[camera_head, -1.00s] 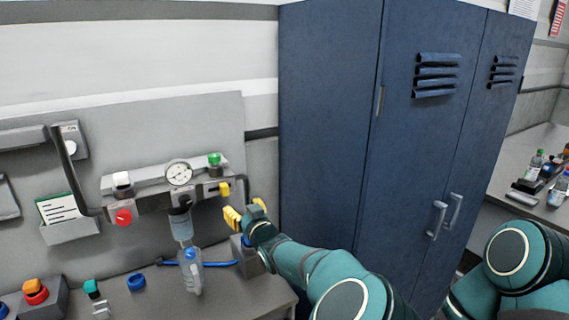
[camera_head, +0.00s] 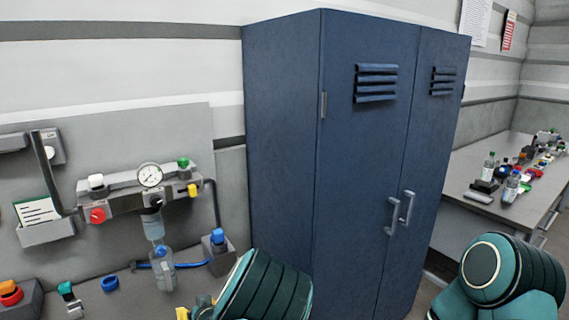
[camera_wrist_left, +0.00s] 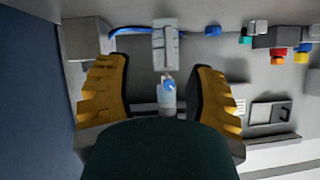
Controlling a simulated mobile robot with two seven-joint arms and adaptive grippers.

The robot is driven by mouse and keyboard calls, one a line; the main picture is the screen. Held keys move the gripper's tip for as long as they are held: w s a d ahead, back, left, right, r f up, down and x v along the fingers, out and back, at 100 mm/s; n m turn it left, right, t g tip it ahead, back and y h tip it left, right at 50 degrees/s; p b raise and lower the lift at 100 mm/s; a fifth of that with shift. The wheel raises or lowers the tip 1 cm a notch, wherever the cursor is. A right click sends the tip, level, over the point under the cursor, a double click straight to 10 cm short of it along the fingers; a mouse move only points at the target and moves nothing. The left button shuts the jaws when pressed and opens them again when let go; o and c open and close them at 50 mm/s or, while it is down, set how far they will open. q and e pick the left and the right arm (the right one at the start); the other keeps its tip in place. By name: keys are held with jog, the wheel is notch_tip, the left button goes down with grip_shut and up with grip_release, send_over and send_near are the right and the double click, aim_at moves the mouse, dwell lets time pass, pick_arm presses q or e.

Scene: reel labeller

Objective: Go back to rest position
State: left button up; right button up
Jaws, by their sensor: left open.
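My left gripper (camera_head: 192,310) shows at the bottom edge of the head view, mostly cut off, with a yellow fingertip and part of my teal arm beside it. In the left wrist view, its two yellow ridged fingers (camera_wrist_left: 160,90) stand wide apart with nothing held. A clear bottle with a blue cap (camera_wrist_left: 168,98) shows in the gap, further off than the fingers. My right arm's teal joint shows at the lower right of the head view; its gripper is out of view.
A gauge panel (camera_head: 135,190) hangs over the grey bench with the bottle (camera_head: 163,270) and blue ring (camera_head: 110,283). A tall blue locker (camera_head: 365,150) stands right of it. A further table (camera_head: 475,160) holds bottles and small items at the right.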

pick_arm(q)
jog(key=s+d+f+m+g+h+b, duration=0.1)
jog(key=s+d+f+g+h, duration=0.15)
jog(key=s+f, duration=0.6)
jog(key=s+d+f+g+h+b, duration=0.1)
jog(key=s+f+g+h+b, duration=0.15)
jog(key=s+f, duration=0.55)
jog(key=s+d+m+g+h+b, duration=0.1)
jog(key=s+d+m+g+h, duration=0.1)
jog(key=s+d+h, duration=0.4)
jog(key=s+d, duration=0.4)
jog(key=shift+s+d+f+h+b, duration=0.25)
jog(key=shift+d+f+h+b, duration=0.05)
jog(key=shift+d+f, duration=0.05)
